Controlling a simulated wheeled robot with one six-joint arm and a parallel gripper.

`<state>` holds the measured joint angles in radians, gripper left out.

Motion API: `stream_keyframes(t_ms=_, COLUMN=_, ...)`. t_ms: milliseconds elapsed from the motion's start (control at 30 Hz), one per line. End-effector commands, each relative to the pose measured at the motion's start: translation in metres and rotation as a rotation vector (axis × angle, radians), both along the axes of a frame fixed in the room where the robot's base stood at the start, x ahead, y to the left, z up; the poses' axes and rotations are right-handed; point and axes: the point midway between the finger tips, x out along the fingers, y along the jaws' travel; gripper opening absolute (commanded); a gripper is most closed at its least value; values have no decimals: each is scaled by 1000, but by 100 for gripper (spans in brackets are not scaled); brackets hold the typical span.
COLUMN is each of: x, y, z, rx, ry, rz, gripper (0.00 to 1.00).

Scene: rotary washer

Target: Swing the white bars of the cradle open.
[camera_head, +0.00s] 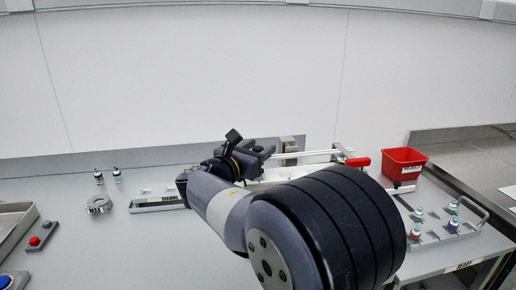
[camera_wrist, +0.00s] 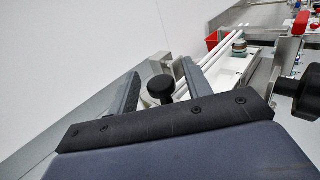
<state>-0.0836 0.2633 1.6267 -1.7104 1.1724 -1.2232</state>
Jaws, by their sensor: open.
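The cradle's white bars (camera_head: 312,153) run sideways beyond my arm in the head view, with a red handle (camera_head: 358,162) near their right end. In the wrist view the white bars (camera_wrist: 224,37) slant away from beyond my right fingertip, and the red handle (camera_wrist: 301,22) is at the top right. My gripper (camera_head: 266,152) is open near the left end of the bars. In the wrist view a round black knob (camera_wrist: 160,88) shows between the spread fingers of my gripper (camera_wrist: 160,75); I cannot tell if they touch it. My arm hides much of the cradle in the head view.
A red bin (camera_head: 404,163) stands right of the cradle. A rack (camera_head: 455,236) with several vials is at the front right. A grey ring (camera_head: 98,204), two vials (camera_head: 108,177) and a red button (camera_head: 35,241) are at left. A white wall (camera_head: 190,75) rises behind.

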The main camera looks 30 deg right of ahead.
Motion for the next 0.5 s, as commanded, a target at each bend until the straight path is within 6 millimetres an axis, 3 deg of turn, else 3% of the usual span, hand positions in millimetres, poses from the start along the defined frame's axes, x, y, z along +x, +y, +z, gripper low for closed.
stream_keyframes(t_ms=300, x=2, y=-2, z=0, rx=0, ry=0, rz=1, gripper=47)
stream_keyframes(t_ms=500, x=1, y=-2, z=0, rx=0, ry=0, rz=1, gripper=31)
